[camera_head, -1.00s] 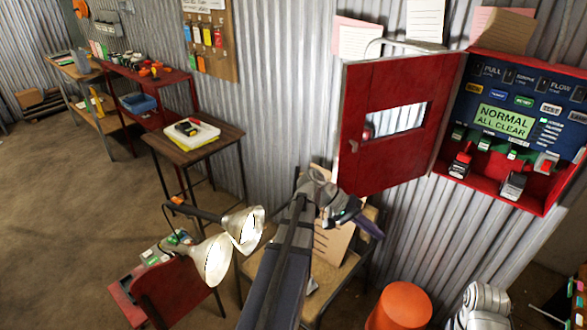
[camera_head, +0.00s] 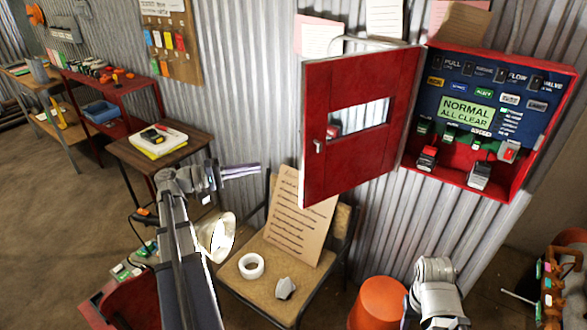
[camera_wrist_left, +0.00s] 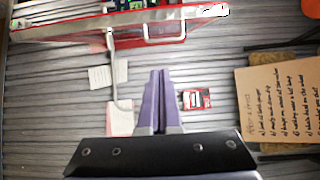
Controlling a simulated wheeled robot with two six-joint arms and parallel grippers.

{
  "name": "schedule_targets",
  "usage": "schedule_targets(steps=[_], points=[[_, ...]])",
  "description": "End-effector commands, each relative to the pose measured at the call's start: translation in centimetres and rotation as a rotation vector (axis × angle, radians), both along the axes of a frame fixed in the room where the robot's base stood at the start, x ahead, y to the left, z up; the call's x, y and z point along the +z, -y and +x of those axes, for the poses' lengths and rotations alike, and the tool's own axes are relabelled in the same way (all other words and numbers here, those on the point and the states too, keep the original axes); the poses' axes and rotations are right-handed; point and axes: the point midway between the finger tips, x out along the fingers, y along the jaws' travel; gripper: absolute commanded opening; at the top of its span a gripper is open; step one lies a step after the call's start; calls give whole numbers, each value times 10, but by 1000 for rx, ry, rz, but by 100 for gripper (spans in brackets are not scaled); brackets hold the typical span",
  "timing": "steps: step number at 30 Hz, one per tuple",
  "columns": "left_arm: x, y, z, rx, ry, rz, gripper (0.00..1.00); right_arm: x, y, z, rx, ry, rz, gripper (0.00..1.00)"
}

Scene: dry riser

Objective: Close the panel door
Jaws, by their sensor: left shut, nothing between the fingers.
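The red panel door (camera_head: 345,165) stands open, swung out to the left of the red panel box (camera_head: 520,190). It has a window slot and a small grey handle (camera_head: 318,146) near its left edge. The box's blue face with a green "NORMAL ALL CLEAR" sign shows at right. My left gripper (camera_head: 258,170) is shut and empty, left of the door's free edge and apart from it in the picture. In the left wrist view its purple fingers (camera_wrist_left: 158,100) are together, with a red edge, likely the door's (camera_wrist_left: 130,18), across the top. My right gripper is not visible.
A chair (camera_head: 262,285) with a white tape roll (camera_head: 251,266) and a written cardboard sheet (camera_head: 300,225) stands below the door. An orange-red bucket-like object (camera_head: 378,302) is at lower right. A lamp (camera_head: 217,238) stands beside my left arm. A small table (camera_head: 185,145) is at left.

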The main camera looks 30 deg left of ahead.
Motion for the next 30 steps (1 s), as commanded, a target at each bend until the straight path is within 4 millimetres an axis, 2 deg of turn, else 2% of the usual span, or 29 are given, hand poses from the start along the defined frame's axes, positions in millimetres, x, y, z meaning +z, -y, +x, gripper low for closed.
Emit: schedule_targets(steps=[4,8,21,24,30], points=[[0,3,3,-2,0,0,0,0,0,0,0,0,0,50],[0,15,14,-4,0,0,0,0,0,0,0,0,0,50],[0,74,75,-4,-1,1,0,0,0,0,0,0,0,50],[0,89,62,-2,-1,1,0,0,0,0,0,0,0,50],[0,103,54,-2,-1,1,0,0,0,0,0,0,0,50]])
